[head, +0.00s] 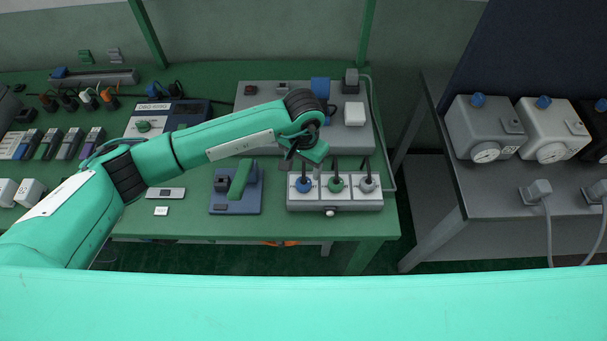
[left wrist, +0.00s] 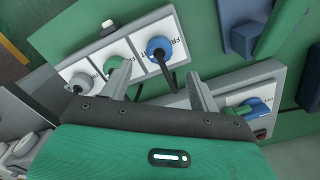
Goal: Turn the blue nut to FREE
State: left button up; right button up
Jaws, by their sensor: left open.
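The blue nut (head: 304,184) is at the left end of a pale box (head: 358,205) with three labelled plates. In the left wrist view the blue nut (left wrist: 159,46) has a dark lever pointing down the picture, beside partly legible lettering. A green nut (head: 337,184) and a grey nut (head: 368,185) stand to its right in the head view. My left gripper (head: 301,162) is above the blue nut's plate. In its wrist view the left gripper (left wrist: 160,86) is open, with the lever's end seen between the fingers; contact cannot be told. My right gripper is not in view.
A blue block with a green handle (head: 238,188) stands left of the box. A grey panel (head: 258,101) with several parts lies behind. A second table (head: 480,205) with gauge boxes stands at right. Bare green table lies in front of the box.

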aim_at(304, 182)
pick_arm(q)
notch_tip(304, 182, down, 6)
jog(key=shift+s+d+r+p, duration=0.1)
jog(key=shift+r+p, duration=0.05)
jog(key=shift+p, duration=0.8)
jog(key=shift+f, duration=0.8)
jog(key=shift+c, duration=0.4)
